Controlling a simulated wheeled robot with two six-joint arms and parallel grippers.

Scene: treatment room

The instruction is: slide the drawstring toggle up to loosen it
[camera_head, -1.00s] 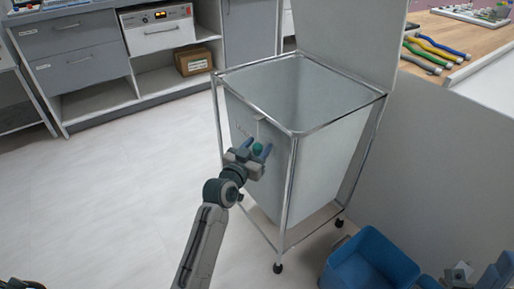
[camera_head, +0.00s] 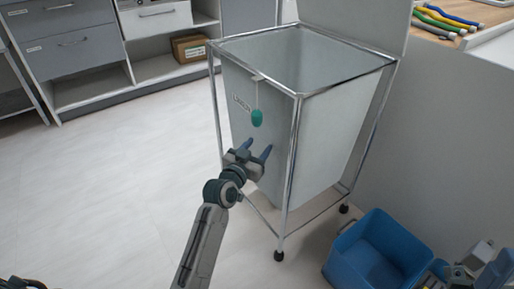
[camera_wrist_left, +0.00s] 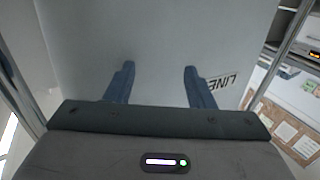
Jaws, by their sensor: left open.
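The green drawstring toggle (camera_head: 257,118) hangs on a thin pale cord (camera_head: 257,94) below the rim of the linen hamper (camera_head: 330,135), in front of its grey-white bag. My left gripper (camera_head: 257,147) is open and empty, its two blue fingers pointing at the bag. In the head view its fingertips lie below the toggle and apart from it. The left wrist view shows the open fingers (camera_wrist_left: 157,75) before the plain bag and its printed lettering; the toggle is not in that view. Parts of my right gripper (camera_head: 480,268) show at the lower right corner, jaws unclear.
The hamper's chrome frame (camera_head: 291,170) stands close to the right of my left gripper. A blue bin (camera_head: 345,268) is on the floor at the lower right. A grey panel (camera_head: 440,150) rises at the right. Drawers and a cardboard box (camera_head: 190,47) are behind; the floor at left is clear.

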